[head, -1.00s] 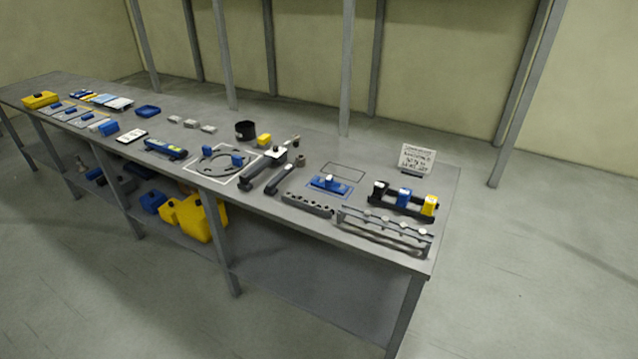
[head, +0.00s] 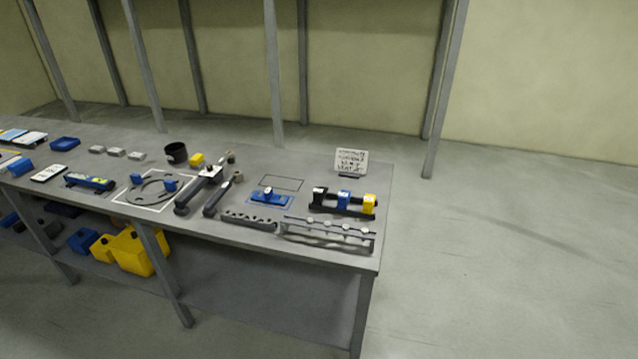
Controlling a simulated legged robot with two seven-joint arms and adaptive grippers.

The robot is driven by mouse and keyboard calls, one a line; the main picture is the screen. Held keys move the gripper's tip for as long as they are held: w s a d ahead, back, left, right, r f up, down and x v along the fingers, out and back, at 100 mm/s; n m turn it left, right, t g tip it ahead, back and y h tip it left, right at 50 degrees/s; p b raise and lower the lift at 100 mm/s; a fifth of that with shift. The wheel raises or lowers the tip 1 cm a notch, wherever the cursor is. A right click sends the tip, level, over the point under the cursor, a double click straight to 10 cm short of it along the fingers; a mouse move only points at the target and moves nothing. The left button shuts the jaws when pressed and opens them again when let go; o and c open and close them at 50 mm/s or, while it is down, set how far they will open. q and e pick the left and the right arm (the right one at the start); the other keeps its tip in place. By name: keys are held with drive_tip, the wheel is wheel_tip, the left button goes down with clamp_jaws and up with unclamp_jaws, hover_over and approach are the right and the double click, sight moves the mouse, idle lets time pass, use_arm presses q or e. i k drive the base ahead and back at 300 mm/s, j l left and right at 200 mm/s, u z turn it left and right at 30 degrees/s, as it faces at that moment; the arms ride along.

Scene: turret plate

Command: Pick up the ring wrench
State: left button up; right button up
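Two long dark tools lie side by side on the grey workbench (head: 230,268). The shorter one (head: 217,198) has a dark handle at the front and a small rounded head at its far end; it looks like the ring wrench, but it is too small to be sure. The longer tool (head: 190,198) to its left carries a pale block near its far end. Neither of my grippers shows in the head view, and nothing is touching the tools.
A ring plate with blue blocks (head: 152,190) lies left of the tools. Posts rise behind the bench; floor at right is clear.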

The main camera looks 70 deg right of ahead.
sight(237, 177)
drive_tip(key=z, duration=1.7)
